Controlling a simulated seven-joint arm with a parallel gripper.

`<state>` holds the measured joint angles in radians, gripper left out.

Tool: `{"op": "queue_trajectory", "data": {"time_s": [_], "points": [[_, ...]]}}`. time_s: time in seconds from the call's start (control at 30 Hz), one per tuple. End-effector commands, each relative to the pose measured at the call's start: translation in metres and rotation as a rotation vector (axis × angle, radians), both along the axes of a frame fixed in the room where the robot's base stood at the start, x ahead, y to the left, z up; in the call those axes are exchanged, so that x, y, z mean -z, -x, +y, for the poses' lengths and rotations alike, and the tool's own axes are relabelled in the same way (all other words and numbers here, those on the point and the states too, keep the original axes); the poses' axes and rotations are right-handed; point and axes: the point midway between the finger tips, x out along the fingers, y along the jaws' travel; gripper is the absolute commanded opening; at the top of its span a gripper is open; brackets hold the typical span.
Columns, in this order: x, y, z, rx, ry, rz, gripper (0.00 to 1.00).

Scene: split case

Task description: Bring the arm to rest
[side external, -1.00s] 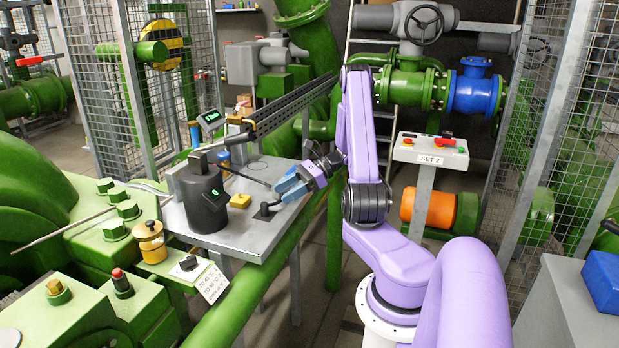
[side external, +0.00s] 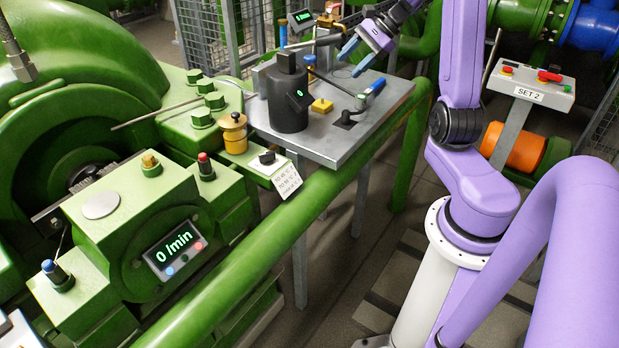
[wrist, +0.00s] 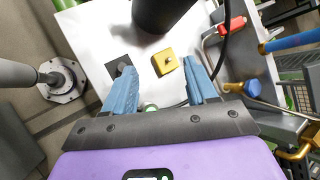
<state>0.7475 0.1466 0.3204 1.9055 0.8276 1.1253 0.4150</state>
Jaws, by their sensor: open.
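My gripper (side external: 358,57) has two blue fingers, which are apart with nothing between them. It hangs above the grey metal table (side external: 385,108), clear of its top, at the end of my purple arm. In the wrist view my gripper (wrist: 160,66) points down at the table, and a yellow block (wrist: 165,61) shows beyond and between the fingertips. A small lever with a blue handle (side external: 375,87) stands on the table below the gripper, apart from it.
A black cylinder (side external: 288,105) with a small display stands on the table, beside the yellow block (side external: 321,106). A thick green pipe (side external: 300,212) runs along the table's front. A control stand marked SET 2 (side external: 530,93) is at right.

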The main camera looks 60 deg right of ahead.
Motion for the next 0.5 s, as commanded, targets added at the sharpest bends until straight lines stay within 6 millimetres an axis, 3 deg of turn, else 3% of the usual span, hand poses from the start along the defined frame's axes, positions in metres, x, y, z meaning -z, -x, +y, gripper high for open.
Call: {"op": "queue_trajectory", "data": {"time_s": [0.1,0.33,0.4,0.5], "points": [[-0.044,-0.037,0.038,-0.114,0.221,-0.113,0.57],[-0.136,-0.077,0.122,-0.274,0.546,-0.397,0.57],[-0.139,-0.076,0.15,-0.359,0.583,-0.432,0.57],[-0.121,-0.063,0.186,-0.525,0.594,-0.42,0.57]]}}
